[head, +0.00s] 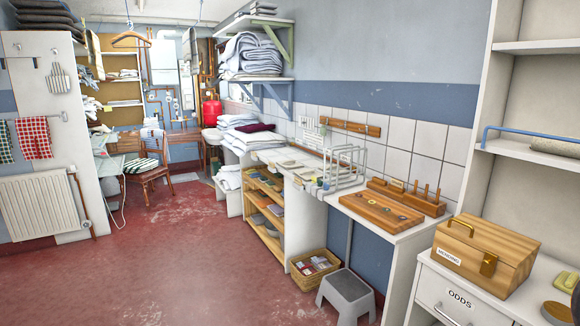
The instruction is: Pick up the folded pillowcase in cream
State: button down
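Several pale flat folded cloths (282,157) lie on the white counter along the right wall, at mid distance. Some look cream, but they are too small to tell which is the cream pillowcase. A stack of white folded linen (238,143) stands just beyond them, with a dark maroon folded cloth (255,128) on top. My gripper is not in view.
A white wire rack (343,167) and a wooden peg board (382,206) stand nearer on the worktops. A grey step stool (346,295) and a wicker basket (314,268) stand on the floor below. A wooden mending box (487,254) is at right. The red floor (170,265) at left is clear.

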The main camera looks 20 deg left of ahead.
aim_at(335, 166)
jog(key=i+j+u, duration=0.6)
jog(key=i, duration=0.2)
jog(key=i+j+u, duration=0.15)
jog(key=i+u, duration=0.15)
jog(key=i, duration=0.15)
jog(key=i+u, duration=0.3)
jog(key=i, duration=0.15)
jog(key=i+u, duration=0.25)
jog(key=i, duration=1.65)
jog(key=i+z, duration=0.7)
jog(key=i+j+z, duration=0.35)
jog(key=i, duration=0.15)
jog(key=i+z, duration=0.3)
jog(key=z, duration=0.15)
jog(key=i+z, duration=0.4)
jog(key=i+j+z, duration=0.15)
jog(key=z, duration=0.3)
jog(key=i+j, duration=0.05)
jog(key=i, duration=0.05)
